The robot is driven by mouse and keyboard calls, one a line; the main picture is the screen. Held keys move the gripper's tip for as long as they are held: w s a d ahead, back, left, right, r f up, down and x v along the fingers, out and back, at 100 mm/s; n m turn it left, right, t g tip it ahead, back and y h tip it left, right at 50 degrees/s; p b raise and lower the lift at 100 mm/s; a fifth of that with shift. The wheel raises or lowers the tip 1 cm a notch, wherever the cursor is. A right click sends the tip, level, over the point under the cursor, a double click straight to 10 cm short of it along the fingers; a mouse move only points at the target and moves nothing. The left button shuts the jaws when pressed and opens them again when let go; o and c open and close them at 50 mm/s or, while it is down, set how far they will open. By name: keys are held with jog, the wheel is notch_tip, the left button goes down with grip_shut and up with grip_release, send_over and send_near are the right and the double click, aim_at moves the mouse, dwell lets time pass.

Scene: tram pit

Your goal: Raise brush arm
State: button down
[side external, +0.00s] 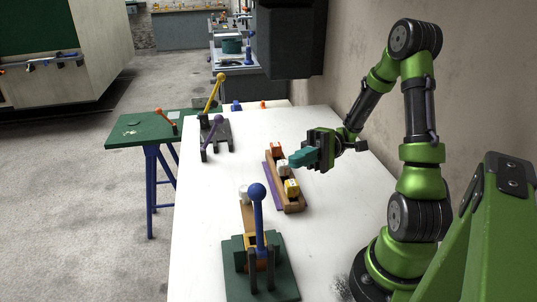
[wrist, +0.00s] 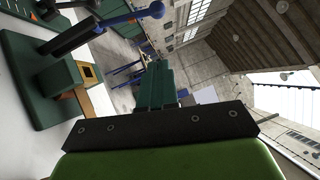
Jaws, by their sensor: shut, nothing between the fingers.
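A green-based fixture (side external: 287,284) stands at the near end of the white table. It carries an upright lever with a blue ball (side external: 257,192), dark posts and a tan wooden arm (side external: 248,219) with a pale end. No label marks which part is the brush arm. My gripper (side external: 292,161) has teal fingers, shut and empty, beside the blocks on a wooden rack; I cannot tell if they touch. In the wrist view my fingers (wrist: 156,85) point away, and the blue-tipped lever (wrist: 150,11) and green base (wrist: 20,75) show at left, clear of them.
The rack (side external: 293,206) holds an orange block (side external: 277,148), a white block and a yellow block (side external: 292,187). Farther back stand a purple-knobbed lever (side external: 214,121) and a yellow lever (side external: 216,91). A green side table (side external: 140,131) is at left. A wall borders the right.

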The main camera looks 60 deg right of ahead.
jog(key=w+a+r+n+g, duration=0.1)
jog(key=w+n+g, duration=0.5)
send_near(265, 190)
jog(key=w+a, duration=0.3)
jog(key=a, duration=0.2)
jog(key=shift+s+a+h, duration=0.25)
jog(key=shift+a+h, duration=0.05)
jog(key=shift+a, duration=0.15)
jog(key=shift+s+a+r+n+t+h, duration=0.1)
jog(key=shift+s+a+r+n+h, duration=0.25)
jog(key=shift+s+a+h, duration=0.3)
jog(key=shift+s+a+r+n+t+h, duration=0.1)
jog(key=shift+s+a+r+n+h, duration=0.25)
jog(key=shift+s+a+h, duration=0.35)
jog(key=shift+s+a+r+n+t+h, duration=0.1)
jog(key=shift+s+a+r+n+h, duration=0.25)
jog(key=shift+s+a+h, duration=0.3)
jog(key=shift+w, duration=0.1)
